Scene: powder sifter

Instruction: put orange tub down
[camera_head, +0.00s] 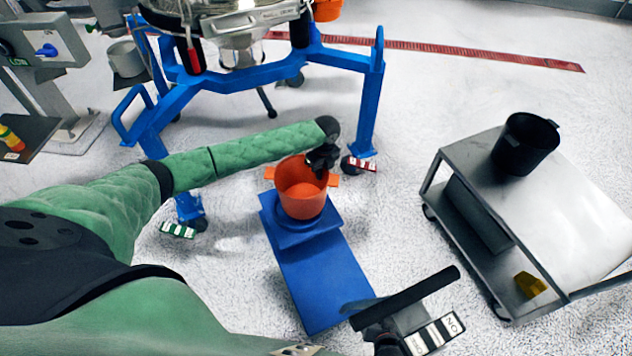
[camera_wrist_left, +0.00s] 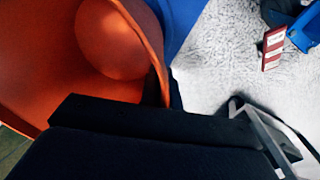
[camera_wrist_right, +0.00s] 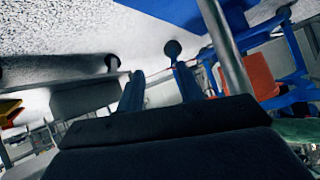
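The orange tub (camera_head: 301,205) is upright over the raised far end of the blue platform (camera_head: 325,285). Whether its base touches the platform cannot be told. My left gripper (camera_head: 322,160) is at the tub's far right rim. In the left wrist view, the dark fingertips (camera_wrist_left: 163,92) are closed about the rim of the tub (camera_wrist_left: 72,60), whose round inside shows orange. My right gripper (camera_wrist_right: 158,90) shows in the right wrist view with its two fingers apart and nothing between them.
A blue wheeled frame (camera_head: 270,72) carrying a steel sifter stands behind the tub. A grey trolley (camera_head: 585,205) with a black bucket (camera_head: 525,143) stands at the right. A dark panel (camera_head: 405,298) is near the platform's front end.

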